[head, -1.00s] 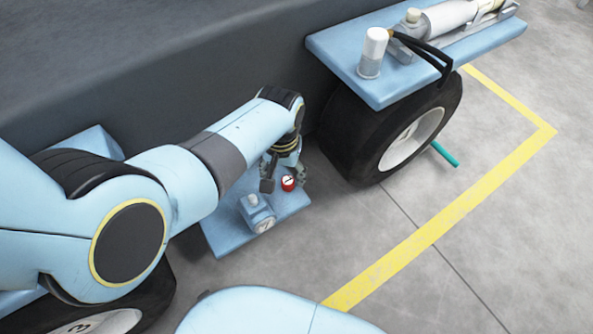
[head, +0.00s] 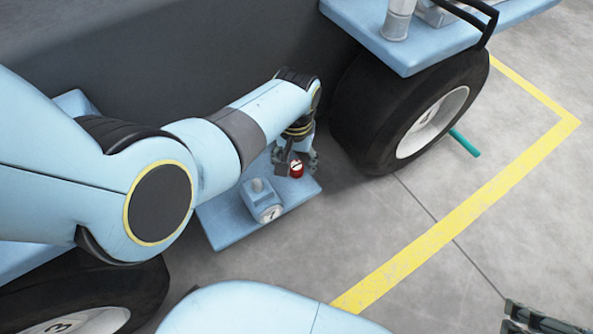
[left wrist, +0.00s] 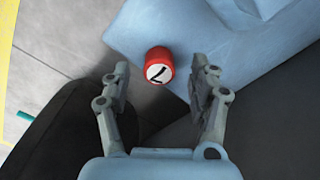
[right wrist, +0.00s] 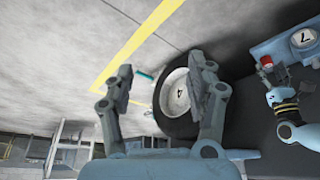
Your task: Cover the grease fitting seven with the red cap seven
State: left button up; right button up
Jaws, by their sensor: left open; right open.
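The red cap seven (head: 297,171) stands on the blue step plate (head: 228,233). In the left wrist view the cap (left wrist: 159,67) shows a 7 on its white top. My left gripper (head: 298,162) is open, with its fingers on either side of the cap; the left wrist view shows gaps between cap and fingers. Grease fitting seven (head: 258,185) is a small pale knob on the blue block with a round 7 face, left of the cap. My right gripper (head: 545,318) is partly cut off at the lower right; its fingers (right wrist: 162,72) are open and empty.
A black wheel (head: 410,115) stands right of the plate, under a higher blue shelf (head: 400,55) holding a pale cylinder. A dark grey wall rises behind. A teal rod (head: 464,142) lies near the wheel.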

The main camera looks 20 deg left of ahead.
pick_arm(q)
jog(key=shift+f+b, duration=0.5)
jog(key=shift+f, duration=0.45)
pick_arm(e)
jog(key=shift+w+f+t, duration=0.3)
jog(key=shift+f+t, duration=0.15)
jog(key=shift+f, duration=0.3)
jog(key=shift+w+f+t, duration=0.3)
jog(key=shift+f+t, duration=0.15)
jog(key=shift+f, duration=0.25)
pick_arm(q)
jog(key=c, duration=0.9)
jog(key=shift+r, duration=0.2)
pick_arm(e)
jog(key=shift+s+r, duration=0.1)
jog(key=shift+r, duration=0.05)
